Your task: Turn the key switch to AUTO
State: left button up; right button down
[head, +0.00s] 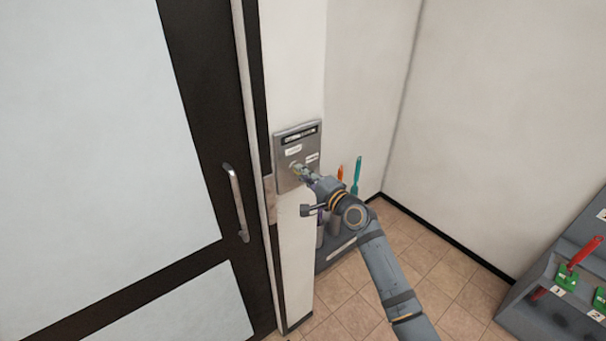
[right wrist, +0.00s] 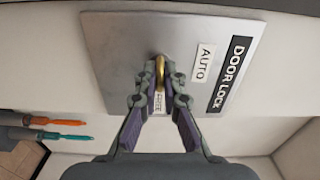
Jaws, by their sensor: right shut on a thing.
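A steel key switch panel (head: 285,181) is on the narrow white wall strip beside the door. It also shows in the right wrist view (right wrist: 112,47), with a black DOOR LOCK plate (right wrist: 231,74) and a white AUTO label (right wrist: 203,63). In the head view the AUTO label (head: 293,150) is above the key. A second label (right wrist: 158,104) is partly hidden by my fingers. My right gripper (right wrist: 160,82) is shut on a brass key (right wrist: 160,66) at the panel. I cannot tell exactly which way the key points. My left gripper is out of view.
A dark-framed door (head: 195,95) with a metal handle (head: 236,203) is left of the panel. Orange (head: 340,173) and teal (head: 357,172) handled things stand right of it, low down. A grey rack (head: 535,300) with a red-handled tool (head: 583,254) is at far right.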

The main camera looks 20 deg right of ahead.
jog(key=shift+f+n+b, duration=0.2)
jog(key=shift+n+b, duration=0.5)
jog(key=n+b, duration=0.3)
jog(key=shift+f, duration=0.1)
jog(key=n+b, duration=0.4)
jog(key=n, duration=0.1)
jog(key=n+b, duration=0.4)
jog(key=shift+r+n+b, duration=0.2)
jog(key=shift+n+b, duration=1.05)
jog(key=shift+n, duration=0.85)
jog(key=c, duration=1.5)
grip_release()
